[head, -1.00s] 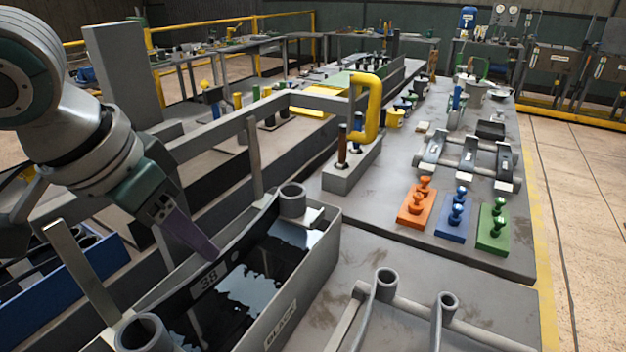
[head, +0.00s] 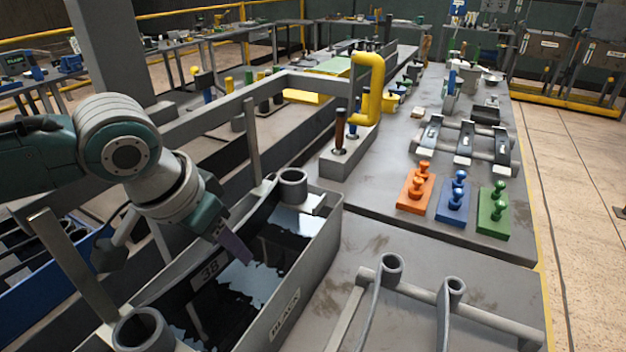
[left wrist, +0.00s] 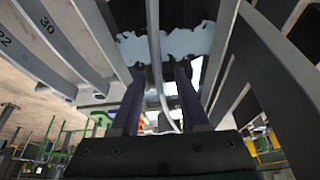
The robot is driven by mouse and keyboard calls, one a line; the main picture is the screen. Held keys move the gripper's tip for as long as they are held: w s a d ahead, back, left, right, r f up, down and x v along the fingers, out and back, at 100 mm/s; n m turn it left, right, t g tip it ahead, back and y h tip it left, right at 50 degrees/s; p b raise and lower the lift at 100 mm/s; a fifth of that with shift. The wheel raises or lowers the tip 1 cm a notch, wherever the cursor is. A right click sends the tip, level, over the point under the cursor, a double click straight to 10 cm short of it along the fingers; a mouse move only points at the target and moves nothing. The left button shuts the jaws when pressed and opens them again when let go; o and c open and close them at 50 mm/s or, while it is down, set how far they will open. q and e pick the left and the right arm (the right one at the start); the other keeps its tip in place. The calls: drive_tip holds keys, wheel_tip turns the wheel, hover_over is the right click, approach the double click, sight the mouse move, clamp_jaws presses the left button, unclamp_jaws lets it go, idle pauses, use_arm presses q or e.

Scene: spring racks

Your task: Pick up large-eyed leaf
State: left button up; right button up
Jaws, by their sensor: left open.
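A grey leaf with wide rolled eyes sits at the long bin; I take it for the large-eyed leaf. Its far eye (head: 293,184) and near eye (head: 143,330) show at the bin's two ends; its middle is mostly hidden. My left gripper (head: 240,250) hangs over the bin, fingers pointing down, above the dark liquid. In the left wrist view a thin curved grey strip (left wrist: 158,70) runs between the two purple fingers, which stand apart on either side of it. I cannot tell whether they touch it. My right gripper is not in view.
The grey bin (head: 312,262), labelled BLACK, has upright posts (head: 253,140) beside it. Two smaller-eyed strips (head: 392,267) rest on a rack at the lower right. Orange, blue and green blocks (head: 456,204) and a yellow handle (head: 372,88) stand on the bench behind.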

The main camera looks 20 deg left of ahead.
use_arm(q)
drive_tip(key=shift+w+f, duration=0.1)
drive_tip(key=shift+f, duration=0.05)
clamp_jaws()
idle(1.3)
drive_tip(key=shift+w, duration=0.1)
